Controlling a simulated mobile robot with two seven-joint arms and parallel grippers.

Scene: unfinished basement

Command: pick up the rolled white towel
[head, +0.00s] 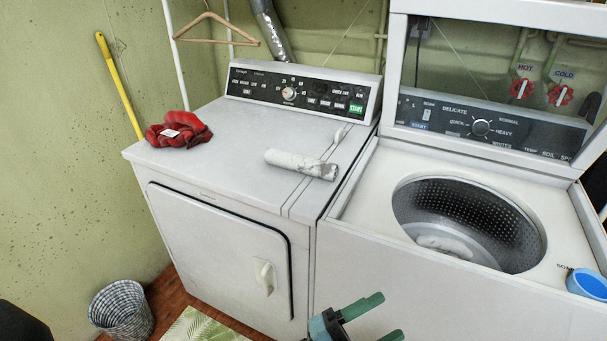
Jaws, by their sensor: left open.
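The rolled white towel (301,164) lies on its side on top of the dryer (225,135), near the dryer's right edge. It has a greyish patch near its right end. My left gripper (376,318) is at the bottom of the head view, in front of the washer, with its two green fingers apart and nothing between them. It is well below the towel in the picture and apart from it. My right gripper is not in the head view.
Red gloves (179,130) lie on the dryer's left side. The open washer (364,206) stands to the right, with a white cloth (444,245) in its drum and a blue cup (587,284) on its right edge. A woven basket (122,311) stands on the floor at left.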

